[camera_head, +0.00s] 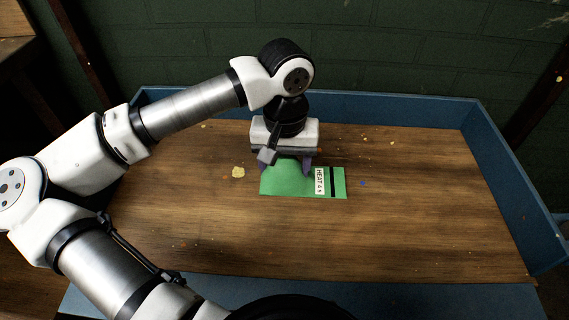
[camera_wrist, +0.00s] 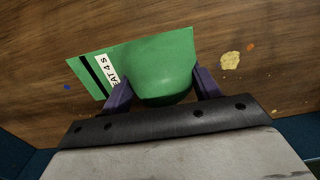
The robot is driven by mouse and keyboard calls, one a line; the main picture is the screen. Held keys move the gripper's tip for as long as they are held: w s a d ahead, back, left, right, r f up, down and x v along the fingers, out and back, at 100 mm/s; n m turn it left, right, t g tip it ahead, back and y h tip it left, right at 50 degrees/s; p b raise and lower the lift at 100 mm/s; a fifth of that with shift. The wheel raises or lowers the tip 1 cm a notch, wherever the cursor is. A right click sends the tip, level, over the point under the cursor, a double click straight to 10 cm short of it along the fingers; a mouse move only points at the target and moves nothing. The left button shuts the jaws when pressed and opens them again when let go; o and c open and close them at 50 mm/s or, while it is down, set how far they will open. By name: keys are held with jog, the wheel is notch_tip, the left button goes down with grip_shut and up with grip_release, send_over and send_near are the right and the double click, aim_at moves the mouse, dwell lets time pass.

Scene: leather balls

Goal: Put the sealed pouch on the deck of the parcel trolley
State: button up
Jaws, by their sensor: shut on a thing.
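The sealed pouch (camera_head: 283,188) is a flat green packet with a white label reading "HEAT 4 s" and a black stripe at its right end. It lies over the middle of the wooden surface. My gripper (camera_head: 288,169) points down at the pouch, its purple fingers shut on it. In the wrist view the pouch (camera_wrist: 163,52) bulges between the fingers (camera_wrist: 163,88). I cannot tell whether its underside touches the wood. No separate parcel trolley is clearly visible; I cannot tell whether the blue-walled wooden surface (camera_head: 420,230) is its deck.
Blue walls (camera_head: 498,165) edge the surface at the back and right. A yellowish crumb (camera_head: 238,172) lies left of the pouch, with small specks scattered around. The wood to the right and in front is mostly clear. A dark green block wall (camera_head: 420,50) stands behind.

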jog(key=shift+f, duration=0.15)
jog(key=o, duration=1.2)
notch_tip(320, 180, up, 12)
jog(key=shift+r+p, duration=0.2)
jog(key=shift+p, duration=0.85)
